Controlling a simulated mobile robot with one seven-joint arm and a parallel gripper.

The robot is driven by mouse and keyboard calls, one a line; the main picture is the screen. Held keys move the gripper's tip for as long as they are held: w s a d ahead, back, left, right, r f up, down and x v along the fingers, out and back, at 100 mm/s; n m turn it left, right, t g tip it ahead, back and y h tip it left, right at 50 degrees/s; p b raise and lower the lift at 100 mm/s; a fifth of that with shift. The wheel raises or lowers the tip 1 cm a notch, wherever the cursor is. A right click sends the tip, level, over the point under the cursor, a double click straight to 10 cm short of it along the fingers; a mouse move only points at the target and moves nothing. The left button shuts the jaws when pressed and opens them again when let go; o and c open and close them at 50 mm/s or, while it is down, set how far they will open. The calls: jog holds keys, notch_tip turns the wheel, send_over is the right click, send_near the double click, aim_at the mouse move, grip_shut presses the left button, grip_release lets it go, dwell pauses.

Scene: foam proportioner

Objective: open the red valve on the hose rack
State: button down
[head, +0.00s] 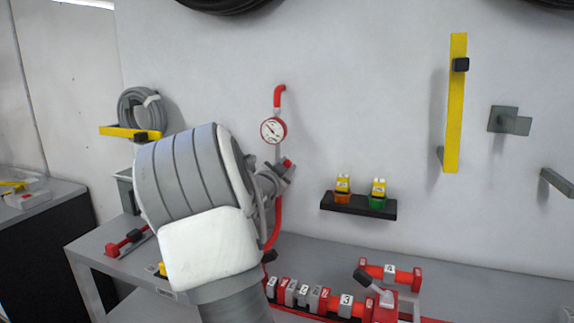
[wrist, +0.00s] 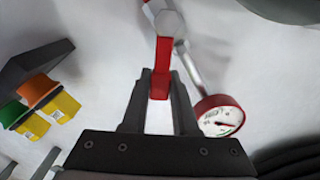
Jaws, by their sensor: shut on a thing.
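The red valve lever (wrist: 163,62) runs down from a grey pivot in the wrist view. Its free end lies between the two dark fingers of my gripper (wrist: 160,88), which is shut on it. The pipe with the round red-rimmed gauge (wrist: 217,117) is to the right of the lever there. In the head view the gauge (head: 273,130) hangs on the wall below a red pipe elbow (head: 279,95). A small red tip (head: 288,162) shows below it. My arm hides most of the valve and fingers in that view.
A coiled grey hose (head: 140,108) hangs on a yellow bracket (head: 120,131) to the left. A dark shelf (head: 358,206) holds orange and green items with yellow tops. The bench below carries a red and grey numbered manifold (head: 318,299). Bare wall lies right of the gauge.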

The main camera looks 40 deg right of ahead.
dwell(0.3)
jog(key=c, duration=0.7)
grip_release()
